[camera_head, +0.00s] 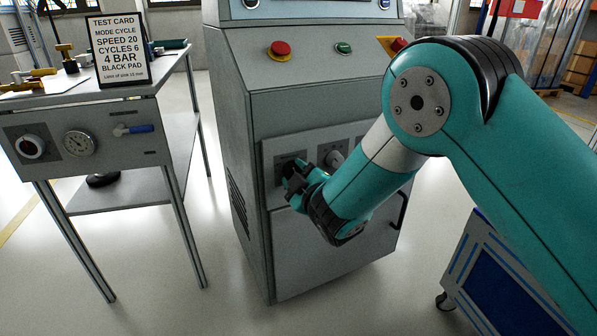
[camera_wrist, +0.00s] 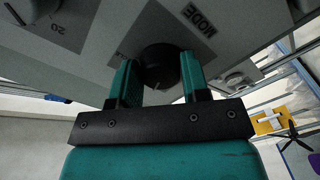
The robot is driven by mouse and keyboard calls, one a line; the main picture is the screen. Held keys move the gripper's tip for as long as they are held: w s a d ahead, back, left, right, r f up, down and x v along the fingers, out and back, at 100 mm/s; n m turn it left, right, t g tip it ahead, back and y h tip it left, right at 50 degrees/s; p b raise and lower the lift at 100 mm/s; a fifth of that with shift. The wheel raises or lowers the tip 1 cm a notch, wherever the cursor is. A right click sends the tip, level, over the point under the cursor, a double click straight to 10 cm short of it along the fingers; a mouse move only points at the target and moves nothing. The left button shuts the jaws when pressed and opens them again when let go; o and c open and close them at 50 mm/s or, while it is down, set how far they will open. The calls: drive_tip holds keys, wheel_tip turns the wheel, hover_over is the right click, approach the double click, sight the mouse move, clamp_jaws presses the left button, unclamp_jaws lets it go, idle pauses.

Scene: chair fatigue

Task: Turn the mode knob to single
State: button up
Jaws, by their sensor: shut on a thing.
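The mode knob (camera_wrist: 160,62) is a dark round knob on a grey panel, beside the printed word MODE (camera_wrist: 198,18). My gripper (camera_wrist: 160,78) is shut on it in the wrist view, with one teal finger on each side. A thin light mark shows on the knob's near edge; I cannot tell which setting it points to. In the head view my gripper (camera_head: 293,176) is at the left part of the machine's front panel (camera_head: 270,160) and hides the knob.
A second knob (camera_head: 333,158) sits close to the right on the panel. A red stop button (camera_head: 279,49) and a green button (camera_head: 343,48) are above. A table with a test card (camera_head: 120,50) reading MODE CYCLE stands left; a blue cart (camera_head: 490,280) stands right.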

drive_tip(key=shift+w+r, duration=0.15)
drive_tip(key=o, duration=0.9)
drive_tip(key=b+v, duration=1.4)
drive_tip(key=v, duration=0.3)
drive_tip(key=shift+s+d, duration=0.1)
drive_tip(key=shift+s, duration=0.15)
